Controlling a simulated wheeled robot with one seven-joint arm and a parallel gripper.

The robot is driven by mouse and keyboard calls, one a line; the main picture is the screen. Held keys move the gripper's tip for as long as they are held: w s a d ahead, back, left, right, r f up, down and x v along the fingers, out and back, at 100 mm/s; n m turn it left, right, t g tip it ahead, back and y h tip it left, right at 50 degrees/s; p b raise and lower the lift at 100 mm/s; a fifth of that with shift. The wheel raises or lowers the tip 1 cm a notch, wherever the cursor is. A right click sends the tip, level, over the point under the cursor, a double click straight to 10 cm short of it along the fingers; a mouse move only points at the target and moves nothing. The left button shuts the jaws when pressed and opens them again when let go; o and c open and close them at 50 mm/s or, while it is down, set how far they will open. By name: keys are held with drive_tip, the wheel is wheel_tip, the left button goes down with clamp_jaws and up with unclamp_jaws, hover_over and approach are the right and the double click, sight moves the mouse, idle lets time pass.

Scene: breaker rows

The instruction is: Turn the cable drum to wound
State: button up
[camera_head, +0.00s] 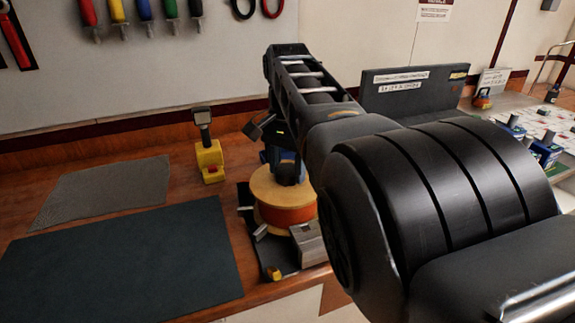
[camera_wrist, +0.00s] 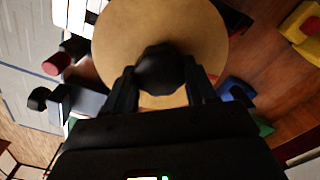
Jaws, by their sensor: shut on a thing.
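The cable drum (camera_head: 283,212) has pale wooden discs with an orange-red winding between them. It stands upright on a dark base plate on the wooden bench. Its round upper disc (camera_wrist: 125,32) fills the upper middle of the wrist view. A black knob (camera_wrist: 160,72) stands up from the disc. My gripper (camera_wrist: 161,80) reaches down over the drum with one finger on each side of the knob, shut on it. In the head view my gripper (camera_head: 287,172) is partly hidden by my arm. I cannot read any wound marking.
A yellow device (camera_head: 209,160) with a dark upright head stands left of the drum. A grey metal block (camera_head: 310,243) sits at the drum's front right. A dark mat (camera_head: 125,260) and a grey mat (camera_head: 105,190) lie to the left. Screwdrivers hang on the wall.

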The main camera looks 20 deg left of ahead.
drive_tip(key=shift+r+m, duration=0.1)
drive_tip(key=shift+m, duration=0.9)
drive_tip(key=o, duration=1.5)
drive_tip(key=shift+r+b, duration=0.4)
drive_tip(key=shift+r, duration=3.5)
drive_tip(key=shift+s+f, duration=0.1)
